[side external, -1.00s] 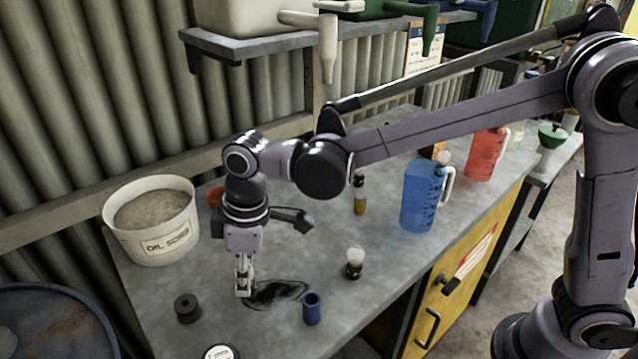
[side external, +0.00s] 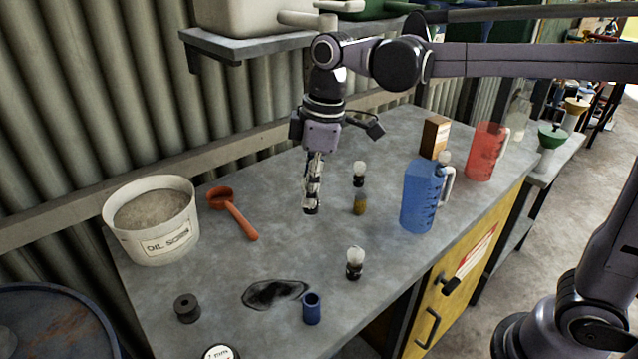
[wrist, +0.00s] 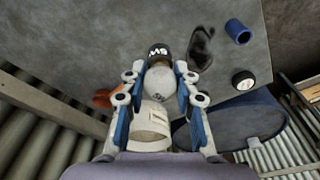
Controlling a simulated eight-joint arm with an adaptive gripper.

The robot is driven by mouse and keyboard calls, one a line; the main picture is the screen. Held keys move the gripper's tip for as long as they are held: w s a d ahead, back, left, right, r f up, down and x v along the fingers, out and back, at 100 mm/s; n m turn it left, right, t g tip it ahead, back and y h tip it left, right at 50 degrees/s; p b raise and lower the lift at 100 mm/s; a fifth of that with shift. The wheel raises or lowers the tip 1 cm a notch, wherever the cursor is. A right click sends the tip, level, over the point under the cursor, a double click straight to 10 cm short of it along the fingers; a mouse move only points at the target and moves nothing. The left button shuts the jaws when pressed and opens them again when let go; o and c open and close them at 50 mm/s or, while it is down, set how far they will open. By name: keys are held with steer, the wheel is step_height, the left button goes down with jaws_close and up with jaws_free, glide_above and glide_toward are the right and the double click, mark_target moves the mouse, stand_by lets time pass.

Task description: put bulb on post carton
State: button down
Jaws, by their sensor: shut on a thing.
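My gripper (side external: 312,205) is shut on a bulb and holds it above the bench, left of the middle. In the wrist view the held bulb (wrist: 158,76) has a pale round globe and a dark base with white lettering, which points away from me. Other bulbs stand on the bench: one near the front (side external: 355,264) and one right of my gripper (side external: 359,173).
A blue jug (side external: 419,196) stands in front of the carton and a red jug (side external: 484,152) to its right. A shelf (side external: 260,46) overhangs the back.

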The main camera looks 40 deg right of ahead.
steer(key=s+d+r+m+h, duration=0.1)
steer(key=d+r+m, duration=0.4)
steer(key=d, duration=1.4)
steer(key=s+d+r+m+h, duration=0.1)
steer(key=d+r+m, duration=0.2)
steer(key=d+m, duration=1.05)
steer(key=s+d+r+m+h, duration=0.1)
steer(key=s+d+r, duration=0.15)
steer(key=d, duration=2.15)
glide_toward(438, 118)
steer(key=shift+w+d, duration=0.2)
steer(key=shift+d, duration=0.2)
steer(key=shift+f, duration=1.95)
steer(key=shift+f, duration=0.2)
